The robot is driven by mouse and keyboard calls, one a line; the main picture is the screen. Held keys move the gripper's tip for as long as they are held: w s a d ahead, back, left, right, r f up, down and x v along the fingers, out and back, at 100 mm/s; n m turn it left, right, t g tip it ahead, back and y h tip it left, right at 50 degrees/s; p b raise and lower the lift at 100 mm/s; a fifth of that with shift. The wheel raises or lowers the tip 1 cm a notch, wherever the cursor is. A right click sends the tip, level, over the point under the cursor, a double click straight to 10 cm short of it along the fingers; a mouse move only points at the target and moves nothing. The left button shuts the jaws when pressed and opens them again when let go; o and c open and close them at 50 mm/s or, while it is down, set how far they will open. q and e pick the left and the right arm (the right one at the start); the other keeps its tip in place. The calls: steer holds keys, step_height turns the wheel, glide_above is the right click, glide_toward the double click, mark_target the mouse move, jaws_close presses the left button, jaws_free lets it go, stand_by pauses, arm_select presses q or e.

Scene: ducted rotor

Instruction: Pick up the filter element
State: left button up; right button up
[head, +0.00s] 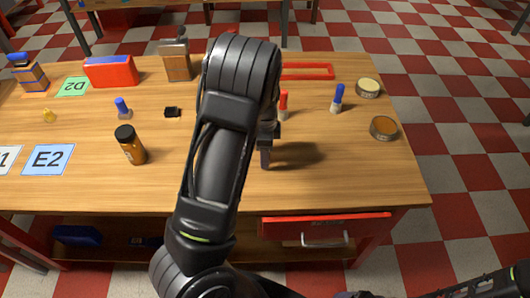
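I cannot single out the filter element with certainty; it may be hidden behind my arm. My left arm crosses the middle of the head view and hides part of the table. Its gripper (265,156) points down over the table's middle, partly hidden by the arm, so its opening and anything between the fingers are unclear. Part of my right arm shows at the bottom right corner; its gripper is out of view.
The wooden table (330,185) holds an amber jar (131,147), a red box (111,71), a metal can (177,66), a red frame (307,71), a red-tipped item (284,103) and a blue-capped item (337,99). Label cards lie left. The front right is clear.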

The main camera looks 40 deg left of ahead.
stand_by(0.4)
arm_select(q)
jaws_close()
stand_by(0.4)
